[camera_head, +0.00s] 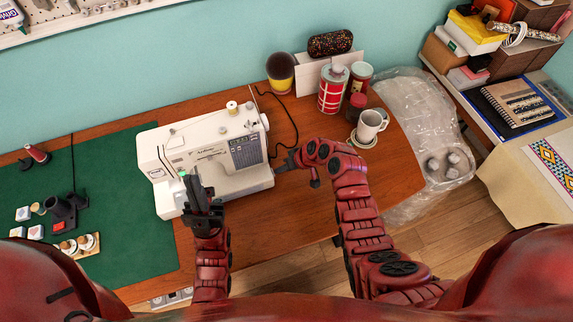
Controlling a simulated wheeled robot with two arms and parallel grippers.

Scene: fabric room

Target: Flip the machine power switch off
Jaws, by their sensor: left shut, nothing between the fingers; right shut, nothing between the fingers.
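A white sewing machine (212,150) stands on the wooden table at the middle, partly over the green mat.
A green cutting mat (115,170) covers the table's left part, with spools and small items at its left. A white mug (370,125), a red tin (332,90) and a dark jar (357,106) stand at the right. A black cable (288,117) runs behind the machine.

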